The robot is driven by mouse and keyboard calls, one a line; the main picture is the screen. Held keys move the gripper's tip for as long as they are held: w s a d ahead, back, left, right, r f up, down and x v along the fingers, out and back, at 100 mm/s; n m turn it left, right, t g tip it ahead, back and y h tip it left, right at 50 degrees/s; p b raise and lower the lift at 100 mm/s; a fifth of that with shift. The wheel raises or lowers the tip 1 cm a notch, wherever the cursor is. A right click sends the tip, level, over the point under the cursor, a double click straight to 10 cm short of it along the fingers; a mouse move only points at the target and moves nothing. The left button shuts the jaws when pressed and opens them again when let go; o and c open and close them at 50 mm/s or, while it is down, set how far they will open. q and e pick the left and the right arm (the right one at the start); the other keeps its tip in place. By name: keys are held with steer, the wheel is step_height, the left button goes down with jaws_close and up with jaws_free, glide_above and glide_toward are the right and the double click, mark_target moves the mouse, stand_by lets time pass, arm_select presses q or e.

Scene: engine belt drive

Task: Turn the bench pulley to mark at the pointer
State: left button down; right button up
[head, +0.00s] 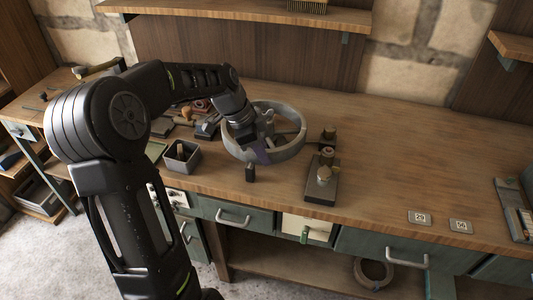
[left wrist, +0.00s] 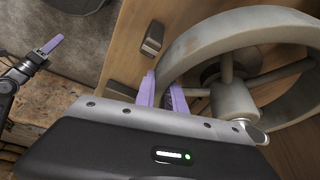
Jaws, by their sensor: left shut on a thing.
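The bench pulley is a large grey spoked wheel (head: 292,151) lying on the workbench in the head view. Its rim and spokes fill the right of the left wrist view (left wrist: 205,38). My left gripper (head: 262,153) is at the pulley's near-left side. Its purple fingers (left wrist: 163,92) are shut on the pulley rim, one on each side. A small dark block (head: 250,173) stands just outside the rim; it also shows in the left wrist view (left wrist: 152,40). I cannot tell whether it is the pointer. I make out no mark on the pulley. My right gripper (left wrist: 42,53) shows small at the left wrist view's edge.
A dark base with brass-coloured knobs (head: 323,178) stands right of the pulley. A small grey bin (head: 182,157) and loose parts lie to the left. Two number plates (head: 419,218) lie near the front edge. The bench right of the knobs is mostly clear.

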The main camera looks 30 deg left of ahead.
arm_select(q)
steer(key=shift+s+a+m, duration=0.2)
steer(key=shift+a+m, duration=0.1)
steer(key=shift+a, duration=0.05)
steer(key=c, duration=1.4)
jaws_free()
steer(key=shift+b+v, duration=0.4)
steer(key=shift+v, duration=3.55)
steer(key=shift+w, duration=0.1)
steer(key=shift+c, duration=0.2)
